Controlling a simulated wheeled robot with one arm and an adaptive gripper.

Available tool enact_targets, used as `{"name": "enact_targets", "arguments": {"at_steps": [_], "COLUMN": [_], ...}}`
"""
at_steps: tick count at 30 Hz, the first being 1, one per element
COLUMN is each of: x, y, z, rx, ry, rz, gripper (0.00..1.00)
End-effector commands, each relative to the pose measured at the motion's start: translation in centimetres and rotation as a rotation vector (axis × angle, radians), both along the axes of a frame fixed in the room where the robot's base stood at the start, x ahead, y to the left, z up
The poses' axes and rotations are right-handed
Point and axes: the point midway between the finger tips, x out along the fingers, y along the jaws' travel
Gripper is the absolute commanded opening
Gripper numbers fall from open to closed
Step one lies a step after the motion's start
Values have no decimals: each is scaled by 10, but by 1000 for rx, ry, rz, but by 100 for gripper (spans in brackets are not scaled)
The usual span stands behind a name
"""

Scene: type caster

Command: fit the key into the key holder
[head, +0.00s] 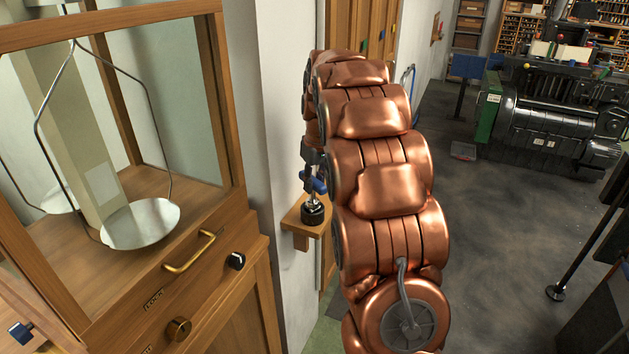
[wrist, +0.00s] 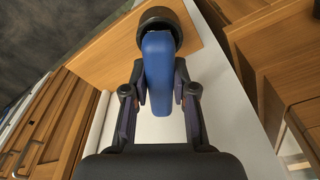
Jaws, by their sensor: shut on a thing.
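The key's blue handle (wrist: 158,72) is between the two fingers of my gripper (wrist: 159,88), which is shut on it. In the head view the blue handle (head: 318,184) shows just left of my copper-coloured arm, with a short grey shaft below it. The key holder, a round black piece (head: 313,213), stands on a small wooden wall shelf (head: 292,222). The shaft's lower end meets the holder in the head view; I cannot tell how deep it sits. In the wrist view the handle overlaps the black holder (wrist: 160,17) and hides part of it.
A wooden cabinet with a glass-sided balance case (head: 190,265) stands at the left, with a brass handle and a black knob. The white wall (head: 265,110) is close beside the shelf. A dark machine (head: 550,120) stands far right. Grey floor is open between.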

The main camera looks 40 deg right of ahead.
Motion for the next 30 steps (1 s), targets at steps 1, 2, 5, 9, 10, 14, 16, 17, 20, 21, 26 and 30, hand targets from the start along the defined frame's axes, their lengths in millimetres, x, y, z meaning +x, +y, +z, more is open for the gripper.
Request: {"name": "enact_targets", "arguments": {"at_steps": [1,2,5,9,10,14,16,17,20,21,26,30], "x": [0,0,0,0,0,0,0,0,0,0,0,0], "y": [0,0,0,0,0,0,0,0,0,0,0,0], "z": [-1,-2,-4,-7,-7,-10,-12,-12,-14,-15,-18,-18], "rx": [0,0,0,0,0,0,0,0,0,1,1,0], "ry": [0,0,0,0,0,1,1,1,1,1,2,1], "rz": [0,0,0,0,0,0,0,0,0,0,0,0], "gripper": [0,0,0,0,0,0,0,0,0,0,0,39]}}
